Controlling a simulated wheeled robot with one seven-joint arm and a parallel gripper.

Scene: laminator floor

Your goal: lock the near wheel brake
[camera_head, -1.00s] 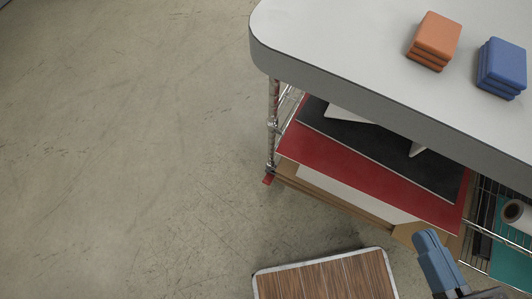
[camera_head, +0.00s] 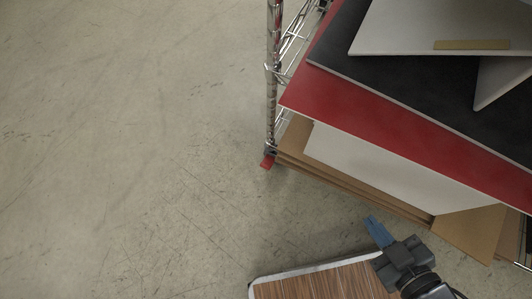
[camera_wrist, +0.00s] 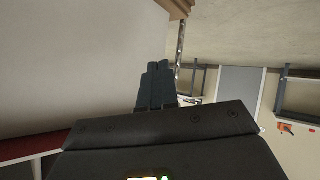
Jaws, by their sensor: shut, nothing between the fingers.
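A small red brake tab (camera_head: 268,161) shows in the head view at the foot of the near chrome post of a wire rack, close to the floor. The wheel itself is too small and hidden to make out. My gripper (camera_head: 372,220) is shut and empty, with its blue fingers pointing up and left. It is to the right of the red tab and below it in the picture, clearly apart from it. The wrist view shows the two fingers (camera_wrist: 158,68) together, with nothing between them. I cannot identify the brake tab in the wrist view.
The rack's chrome post (camera_head: 272,90) stands above the tab. Red (camera_head: 380,135) and black (camera_head: 400,85) sheets lie on the shelf. Brown boards (camera_head: 355,196) stick out low on the rack, between my gripper and the tab's side. The concrete floor (camera_head: 130,150) to the left is clear.

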